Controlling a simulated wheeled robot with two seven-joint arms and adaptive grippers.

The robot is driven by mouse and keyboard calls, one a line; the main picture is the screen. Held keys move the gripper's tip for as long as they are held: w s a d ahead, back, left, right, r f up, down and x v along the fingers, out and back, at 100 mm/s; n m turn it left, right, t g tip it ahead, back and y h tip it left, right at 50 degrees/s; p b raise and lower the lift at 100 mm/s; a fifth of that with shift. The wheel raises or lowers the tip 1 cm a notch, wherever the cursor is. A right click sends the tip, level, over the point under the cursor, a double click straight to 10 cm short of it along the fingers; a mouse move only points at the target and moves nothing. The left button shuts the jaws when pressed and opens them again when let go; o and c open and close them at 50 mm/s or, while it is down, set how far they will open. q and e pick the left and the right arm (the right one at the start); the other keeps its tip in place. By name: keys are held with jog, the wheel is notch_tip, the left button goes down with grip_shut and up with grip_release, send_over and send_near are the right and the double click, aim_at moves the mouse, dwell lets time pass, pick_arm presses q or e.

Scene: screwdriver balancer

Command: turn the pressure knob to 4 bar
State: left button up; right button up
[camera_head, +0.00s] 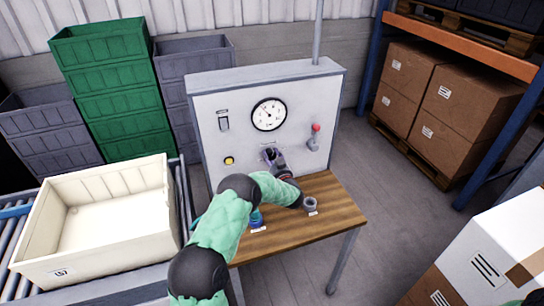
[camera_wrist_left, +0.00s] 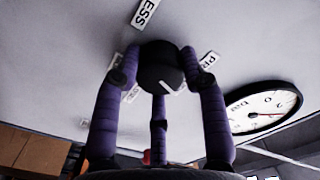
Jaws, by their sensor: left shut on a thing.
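The pressure knob (camera_wrist_left: 158,64) is black and round with a white pointer line, on the pale panel (camera_head: 236,92). In the head view it is largely hidden by my left gripper (camera_head: 271,156), which reaches the panel below the gauge (camera_head: 268,115). In the left wrist view the purple fingers of my left gripper (camera_wrist_left: 160,75) are closed around the knob. The pointer line slants toward the lower right of that picture. The round white gauge also shows in the left wrist view (camera_wrist_left: 264,109) with a red needle; its reading is too small to tell. My right gripper is not seen.
A red-topped valve (camera_head: 314,138) is on the panel to the right, and a yellow button (camera_head: 229,160) to the left. A grey cup-like part (camera_head: 310,205) and a blue part (camera_head: 256,219) are on the wooden table (camera_head: 335,218). A cream crate (camera_head: 100,258) stands at left.

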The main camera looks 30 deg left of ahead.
pick_arm(q)
jog(key=shift+s+d+f+m, duration=0.2)
jog(key=shift+f+m, duration=0.1)
jog(key=shift+f, duration=0.35)
jog(key=o, duration=1.1)
jog(key=shift+a, duration=0.1)
jog(key=shift+o, duration=0.2)
jog(key=shift+r, duration=0.4)
jog(key=v, duration=1.1)
jog(key=shift+s+d, duration=0.25)
jog(key=shift+d, duration=0.1)
jog(key=shift+d, duration=0.1)
